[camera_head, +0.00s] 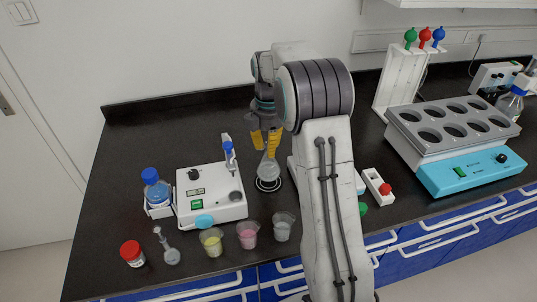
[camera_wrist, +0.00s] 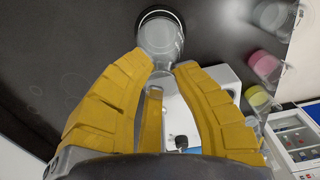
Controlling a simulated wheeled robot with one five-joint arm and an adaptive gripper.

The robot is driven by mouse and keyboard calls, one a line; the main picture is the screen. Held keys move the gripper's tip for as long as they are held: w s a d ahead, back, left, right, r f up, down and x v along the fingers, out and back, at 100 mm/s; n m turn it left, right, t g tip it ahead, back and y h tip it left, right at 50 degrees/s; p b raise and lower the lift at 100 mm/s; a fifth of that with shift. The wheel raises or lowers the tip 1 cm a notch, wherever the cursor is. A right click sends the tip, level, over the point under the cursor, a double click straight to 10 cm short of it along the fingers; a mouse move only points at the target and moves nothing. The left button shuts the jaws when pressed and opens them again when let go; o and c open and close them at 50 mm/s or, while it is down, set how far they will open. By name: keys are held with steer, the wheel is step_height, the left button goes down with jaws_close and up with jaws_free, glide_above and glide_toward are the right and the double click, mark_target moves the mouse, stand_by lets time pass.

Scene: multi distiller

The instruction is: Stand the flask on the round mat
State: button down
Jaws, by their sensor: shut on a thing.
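My gripper (camera_head: 266,150) points down with its yellow fingers closed around the neck of a clear glass flask (camera_head: 268,171). In the wrist view, the fingertips (camera_wrist: 164,68) meet at the flask (camera_wrist: 160,38), whose round body lies beyond them. The round mat (camera_head: 268,187) is a dark disc with a pale ring on the black bench, right under the flask. In the wrist view the dark mat (camera_wrist: 160,13) rims the flask's base. The flask looks upright and roughly centred. I cannot tell whether its bottom touches the mat.
A white stirrer device (camera_head: 210,192) stands just left of the mat. Beakers with yellow (camera_head: 211,242), pink (camera_head: 248,235) and clear (camera_head: 283,226) contents stand in front. A blue-capped bottle (camera_head: 156,188) is at left. My arm hides bench to the right.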

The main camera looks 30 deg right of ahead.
mark_target(268, 160)
steer(key=shift+f, duration=1.7)
steer(key=shift+f, duration=0.15)
steer(key=c, duration=1.1)
jaws_free()
